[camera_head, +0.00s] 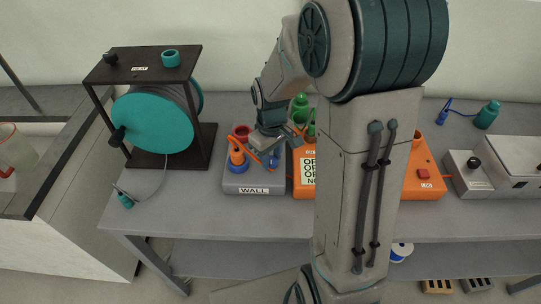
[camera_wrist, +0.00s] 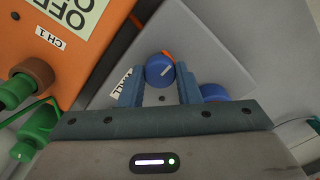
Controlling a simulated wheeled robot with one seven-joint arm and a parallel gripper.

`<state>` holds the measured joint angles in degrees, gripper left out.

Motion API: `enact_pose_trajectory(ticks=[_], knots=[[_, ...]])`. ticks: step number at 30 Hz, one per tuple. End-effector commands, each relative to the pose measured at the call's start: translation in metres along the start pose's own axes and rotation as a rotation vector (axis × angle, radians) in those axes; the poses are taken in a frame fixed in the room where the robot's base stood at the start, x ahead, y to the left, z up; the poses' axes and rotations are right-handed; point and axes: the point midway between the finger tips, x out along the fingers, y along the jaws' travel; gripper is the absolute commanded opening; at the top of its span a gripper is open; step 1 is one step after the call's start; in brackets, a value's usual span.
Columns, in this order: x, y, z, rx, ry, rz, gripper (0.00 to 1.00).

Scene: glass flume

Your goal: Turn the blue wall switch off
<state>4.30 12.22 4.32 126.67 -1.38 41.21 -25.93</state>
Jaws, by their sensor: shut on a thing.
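My gripper (camera_wrist: 159,88) is shut on the knob, one finger on each side. In the head view my gripper (camera_head: 266,152) comes down over the back of the grey box (camera_head: 250,182), and the blue switch (camera_head: 273,163) shows only partly beneath it.
An orange plug (camera_head: 237,156) in a blue socket (camera_head: 237,168) sits left of the switch on the same box. An orange box (camera_head: 303,186) with a CH 1 label stands close to the right, with green connectors (camera_wrist: 36,128). A teal reel (camera_head: 153,122) stands left.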

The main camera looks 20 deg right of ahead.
Motion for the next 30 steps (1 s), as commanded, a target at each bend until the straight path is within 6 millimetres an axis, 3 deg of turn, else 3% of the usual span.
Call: enact_pose_trajectory(ticks=[15, 16, 18, 26, 30], knots=[[-0.0020, 0.0009, -0.0021, -0.019, 0.007, 0.004, 0.07], [-0.0021, 0.0009, -0.0021, -0.019, 0.007, 0.004, 0.35], [-0.0019, 0.0008, -0.0019, -0.019, 0.006, 0.004, 0.52], [-0.0012, 0.0004, -0.0009, -0.018, 0.003, 0.002, 0.52], [-0.0099, 0.0007, -0.0012, -0.017, 0.004, 0.003, 0.52]])
